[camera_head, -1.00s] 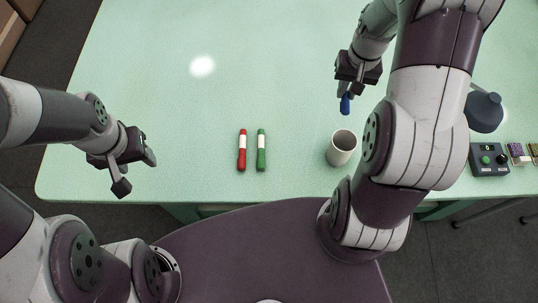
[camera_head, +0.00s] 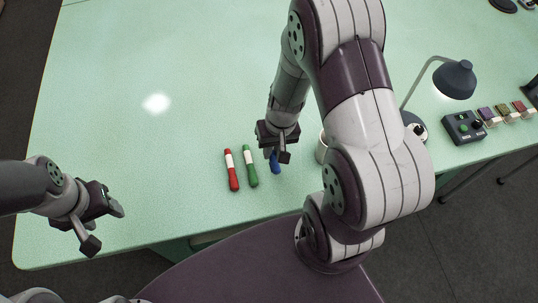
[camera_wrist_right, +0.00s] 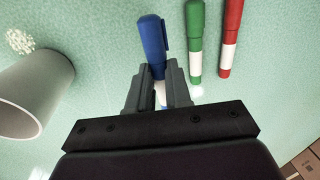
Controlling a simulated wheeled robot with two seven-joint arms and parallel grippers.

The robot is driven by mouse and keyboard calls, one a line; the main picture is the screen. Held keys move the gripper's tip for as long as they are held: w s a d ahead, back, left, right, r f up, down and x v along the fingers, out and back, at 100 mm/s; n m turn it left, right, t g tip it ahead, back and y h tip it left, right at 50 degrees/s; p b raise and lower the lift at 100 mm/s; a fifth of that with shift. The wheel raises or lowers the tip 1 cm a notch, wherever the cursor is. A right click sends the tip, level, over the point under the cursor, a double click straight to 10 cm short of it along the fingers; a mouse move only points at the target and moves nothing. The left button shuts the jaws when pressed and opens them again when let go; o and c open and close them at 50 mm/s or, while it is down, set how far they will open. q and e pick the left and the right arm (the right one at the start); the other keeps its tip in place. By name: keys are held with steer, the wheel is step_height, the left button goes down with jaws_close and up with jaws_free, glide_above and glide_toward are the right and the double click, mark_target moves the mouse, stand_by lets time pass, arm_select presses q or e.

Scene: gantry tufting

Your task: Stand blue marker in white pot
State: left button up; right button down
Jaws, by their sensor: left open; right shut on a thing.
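The blue marker (camera_head: 275,162) is held by my right gripper (camera_head: 277,153), which is shut on it beside the green marker. In the right wrist view the blue marker (camera_wrist_right: 152,45) points away between the fingers (camera_wrist_right: 160,90). The white pot (camera_head: 321,148) stands right of my right gripper, mostly hidden behind my right arm. In the right wrist view the pot (camera_wrist_right: 38,92) is at the left edge, apart from the marker. My left gripper (camera_head: 103,222) is open and empty at the table's left front edge.
A green marker (camera_head: 250,167) and a red marker (camera_head: 232,170) lie just left of the blue one. A lamp (camera_head: 454,80), a control box (camera_head: 463,127) and several small colored blocks stand at the right. The left table area is clear.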

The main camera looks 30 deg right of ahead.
mark_target(271, 158)
steer(key=shift+w+a+f, duration=0.25)
steer(key=shift+f, duration=0.15)
step_height(271, 158, down, 3)
steer(key=shift+s+d+f+b, duration=0.1)
steer(key=shift+b, duration=0.35)
steer(key=shift+f, duration=0.3)
steer(key=shift+f, duration=0.2)
steer(key=c, duration=1.3)
jaws_free()
steer(key=shift+o, duration=1.2)
